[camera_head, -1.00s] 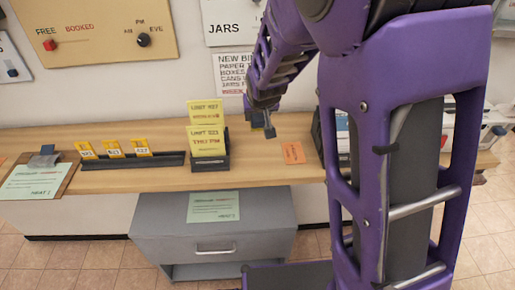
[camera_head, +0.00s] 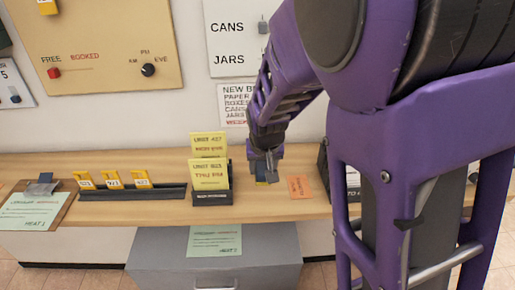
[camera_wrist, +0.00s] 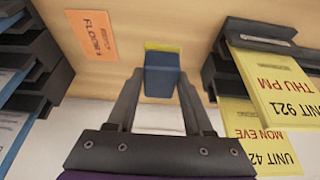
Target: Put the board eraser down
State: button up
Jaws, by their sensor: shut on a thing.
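The board eraser is a small blue block with a yellow face. In the wrist view the eraser (camera_wrist: 162,76) sits between the two fingers of my gripper (camera_wrist: 159,88), which is shut on it. In the head view my gripper (camera_head: 264,164) is low over the wooden counter (camera_head: 275,208), between the yellow card holder and an orange card. A sliver of the eraser (camera_head: 261,183) shows below the fingers. Its yellow face points at the counter. I cannot tell whether it touches the wood.
The card holder (camera_head: 213,197) with yellow unit cards stands close on the left. The orange card (camera_head: 299,187) lies just right. A dark rack (camera_head: 324,171) stands further right. A long tray (camera_head: 132,193) with yellow tags is further left. A grey cabinet (camera_head: 160,252) stands below.

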aim_at(263, 191)
notch_tip(263, 191, down, 5)
jog(key=shift+f+b, duration=0.1)
jog(key=shift+b, duration=0.35)
jog(key=o, duration=1.2)
